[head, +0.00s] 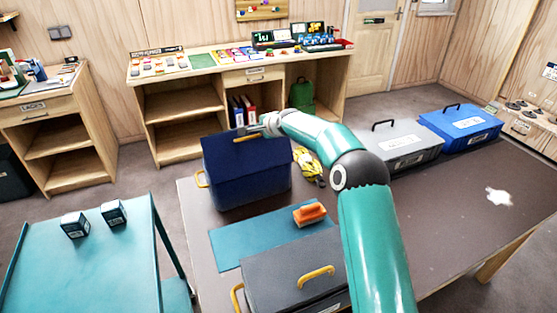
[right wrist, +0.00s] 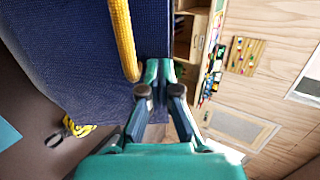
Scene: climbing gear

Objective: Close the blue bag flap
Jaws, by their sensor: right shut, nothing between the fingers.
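Whether the flap touches the rim behind is hidden. My right gripper (head: 256,130) is at the flap's upper edge, its arm reaching across from the right. In the right wrist view the right gripper (right wrist: 159,77) is shut and empty, beside the yellow strip (right wrist: 122,38) and blue fabric (right wrist: 70,55). My left gripper is out of view.
A teal mat (head: 235,245) with an orange brush-like object (head: 309,213) lies before the bag. A grey case (head: 290,270) is at the front; a grey box (head: 405,149) and blue box (head: 462,124) stand at back right. Yellow gear (head: 310,165) lies right of the bag.

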